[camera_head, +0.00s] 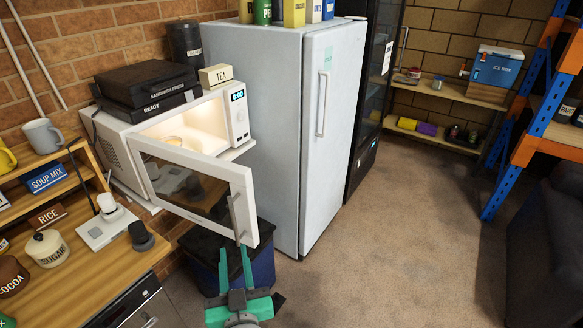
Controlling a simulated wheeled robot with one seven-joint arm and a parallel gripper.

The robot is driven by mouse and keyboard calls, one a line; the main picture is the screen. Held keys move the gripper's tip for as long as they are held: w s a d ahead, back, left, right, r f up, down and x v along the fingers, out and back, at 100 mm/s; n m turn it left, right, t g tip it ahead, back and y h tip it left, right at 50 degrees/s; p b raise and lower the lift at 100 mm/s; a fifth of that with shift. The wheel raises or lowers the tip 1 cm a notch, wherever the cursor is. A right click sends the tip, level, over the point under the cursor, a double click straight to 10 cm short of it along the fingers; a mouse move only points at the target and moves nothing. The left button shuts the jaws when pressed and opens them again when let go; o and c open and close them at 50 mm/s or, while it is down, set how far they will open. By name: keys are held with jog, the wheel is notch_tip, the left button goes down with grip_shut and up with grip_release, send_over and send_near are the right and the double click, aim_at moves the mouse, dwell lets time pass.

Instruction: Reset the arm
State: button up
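A dark blue bin (262,268) stands beyond my gripper, beside the white fridge (290,100). The wooden counter (95,270) at left holds jars and a white device (103,228). Open floor (410,240) lies to the right, before a dark sofa (550,235).

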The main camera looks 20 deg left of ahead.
jog(key=s+d+f+m+h, duration=0.45)
jog(key=s+d+f, duration=0.45)
jog(key=d+f, duration=0.55)
jog(key=s+d+f+h, duration=0.1)
jog(key=s+d+h, duration=0.1)
jog(key=s+d, duration=0.3)
jog(key=s+d+f+m+h, duration=0.1)
jog(key=s+d, duration=0.4)
jog(key=s, duration=0.7)
jog(key=shift+s+d+f+h, duration=0.4)
jog(key=shift+f+h, duration=0.15)
jog(key=shift+h, duration=0.2)
jog(key=shift+a+m, duration=0.1)
jog(key=shift+m, duration=0.15)
